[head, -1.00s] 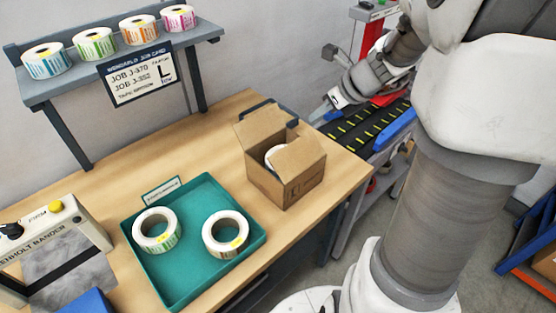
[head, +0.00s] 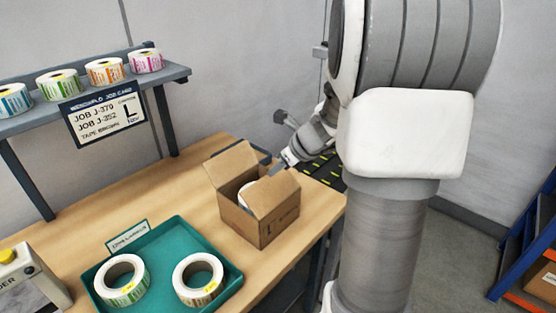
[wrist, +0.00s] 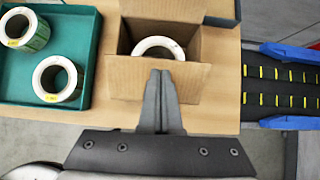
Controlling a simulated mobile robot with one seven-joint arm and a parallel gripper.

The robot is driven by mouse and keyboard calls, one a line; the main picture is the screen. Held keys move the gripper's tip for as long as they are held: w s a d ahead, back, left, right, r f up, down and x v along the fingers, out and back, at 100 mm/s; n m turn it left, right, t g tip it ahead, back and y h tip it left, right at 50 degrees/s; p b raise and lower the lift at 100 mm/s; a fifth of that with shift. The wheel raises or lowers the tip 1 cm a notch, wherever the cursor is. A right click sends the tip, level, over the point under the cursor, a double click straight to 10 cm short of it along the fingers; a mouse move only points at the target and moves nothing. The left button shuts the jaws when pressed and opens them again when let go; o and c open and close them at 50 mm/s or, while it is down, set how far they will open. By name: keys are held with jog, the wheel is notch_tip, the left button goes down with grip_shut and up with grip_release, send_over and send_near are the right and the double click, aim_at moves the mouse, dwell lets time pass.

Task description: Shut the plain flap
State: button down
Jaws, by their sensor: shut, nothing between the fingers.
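An open cardboard box (head: 245,224) stands on the wooden table with a white label roll (wrist: 158,44) inside. In the wrist view the front flap (wrist: 125,78) is nearest to me and the back flap (wrist: 165,8) is at the far side. I see no print on either flap, so I cannot tell which is the plain one. My gripper (head: 274,170) is shut and empty by the top of the front flap. In the wrist view its fingertips (wrist: 160,72) overlap that flap; contact is unclear.
A teal tray (head: 172,232) with two label rolls lies left of the box. A shelf (head: 90,92) with several rolls and a job card stands behind. A conveyor (wrist: 282,90) with blue rails is to the right. A dark tray lies behind the box.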

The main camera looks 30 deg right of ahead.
aim_at(264, 178)
jog(key=shift+x, duration=1.85)
